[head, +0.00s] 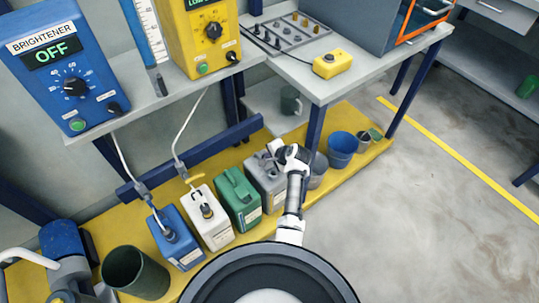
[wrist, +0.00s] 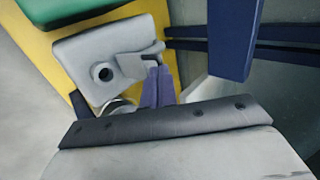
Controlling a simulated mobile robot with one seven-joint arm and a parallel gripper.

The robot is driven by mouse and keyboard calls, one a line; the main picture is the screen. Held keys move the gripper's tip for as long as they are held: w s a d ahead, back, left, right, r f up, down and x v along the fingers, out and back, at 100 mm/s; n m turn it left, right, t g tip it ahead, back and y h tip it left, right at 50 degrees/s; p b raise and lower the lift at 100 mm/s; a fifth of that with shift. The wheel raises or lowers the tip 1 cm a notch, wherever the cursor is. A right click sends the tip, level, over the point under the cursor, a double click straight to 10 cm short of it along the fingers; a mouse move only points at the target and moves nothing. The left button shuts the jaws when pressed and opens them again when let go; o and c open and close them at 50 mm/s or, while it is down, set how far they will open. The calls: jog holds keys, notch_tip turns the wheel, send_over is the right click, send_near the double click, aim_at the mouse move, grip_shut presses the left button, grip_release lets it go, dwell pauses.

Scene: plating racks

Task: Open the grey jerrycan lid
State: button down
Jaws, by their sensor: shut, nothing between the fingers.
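The grey jerrycan (head: 264,183) stands on the yellow platform, between the green jerrycan (head: 238,198) and a grey bucket. In the wrist view the grey jerrycan (wrist: 75,50) shows its top, with a dark round mouth ringed in grey. A raised grey piece (wrist: 135,65) stands beside the mouth; I cannot tell whether it is the lid or the handle. My gripper (head: 279,153) is at the top of the grey jerrycan. In the wrist view its purple fingers (wrist: 156,72) are shut and empty, beside the raised piece; contact is unclear.
A white jerrycan (head: 211,226) and a blue jerrycan (head: 177,243) stand left along the platform (head: 357,117). A grey bucket (head: 318,170) and a blue bucket (head: 342,149) stand right. A blue table leg (wrist: 232,40) is close to my gripper. The floor at right is clear.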

jog(key=shift+r, duration=0.1)
jog(key=shift+w+a+r+g+p, duration=0.2)
jog(key=shift+w+a+g+p, duration=0.25)
jog(key=shift+p, duration=0.45)
jog(key=shift+w+a+f+g+h, duration=0.25)
jog(key=shift+w+a+f+h, duration=0.15)
jog(key=shift+w, duration=0.2)
jog(key=shift+d, duration=0.1)
jog(key=shift+s, duration=0.1)
